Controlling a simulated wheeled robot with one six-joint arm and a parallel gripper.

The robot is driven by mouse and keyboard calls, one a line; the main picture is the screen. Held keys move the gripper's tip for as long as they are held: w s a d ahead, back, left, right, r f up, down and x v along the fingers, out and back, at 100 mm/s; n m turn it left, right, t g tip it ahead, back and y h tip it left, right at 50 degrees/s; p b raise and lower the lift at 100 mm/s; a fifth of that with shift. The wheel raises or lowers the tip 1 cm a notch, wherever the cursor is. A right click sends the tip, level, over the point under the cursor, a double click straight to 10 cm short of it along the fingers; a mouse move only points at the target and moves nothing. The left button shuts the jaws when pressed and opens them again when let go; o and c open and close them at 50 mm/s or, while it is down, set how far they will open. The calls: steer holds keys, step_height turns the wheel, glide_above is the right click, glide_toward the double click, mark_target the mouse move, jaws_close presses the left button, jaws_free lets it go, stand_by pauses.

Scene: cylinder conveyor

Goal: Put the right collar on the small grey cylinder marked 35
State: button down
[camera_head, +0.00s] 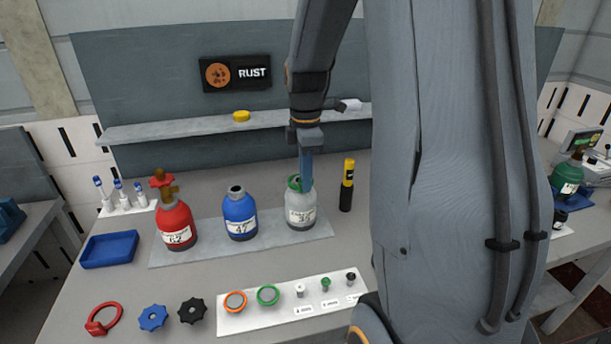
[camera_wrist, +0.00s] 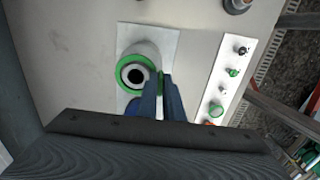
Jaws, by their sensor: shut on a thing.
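The small grey cylinder (camera_head: 300,215) stands upright on the pale strip, at the right of the three cylinders; its label seems to read 35. A green collar (camera_head: 293,183) is at its neck. In the wrist view the collar (camera_wrist: 122,75) shows as a green ring around the dark opening, over the pale cylinder (camera_wrist: 147,50). My gripper (camera_head: 305,184) points down and is shut on the collar's right side; its fingers also show in the wrist view (camera_wrist: 161,88). Whether the collar rests fully on the shoulder, I cannot tell.
A blue cylinder (camera_head: 240,215) and a red cylinder (camera_head: 176,222) stand to the left. A black and yellow tool (camera_head: 347,185) stands close on the right. In front, a white mat (camera_head: 240,322) holds an orange ring (camera_head: 235,301), another green ring (camera_head: 268,295) and small fittings.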

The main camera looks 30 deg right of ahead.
steer(key=shift+f, duration=0.7)
steer(key=c, duration=1.8)
jaws_free()
steer(key=shift+r, duration=0.2)
steer(key=shift+r+p, duration=2.65)
steer(key=shift+r, duration=0.25)
steer(key=shift+a, duration=0.1)
steer(key=s+a+f+m+t, duration=0.2)
steer(key=s+a+m+t, duration=0.1)
steer(key=s+a+m, duration=1.05)
steer(key=shift+m+g, duration=0.65)
steer(key=shift+g, duration=0.15)
steer(key=f+b, duration=0.3)
steer(key=f, duration=0.1)
steer(key=w+f+b, duration=0.1)
steer(key=f+b, duration=0.3)
steer(key=w+f+b, duration=0.1)
steer(key=f+b, duration=0.3)
steer(key=shift+w+a+f, duration=0.1)
steer(key=shift+w+a, duration=0.05)
steer(key=shift+a, duration=0.2)
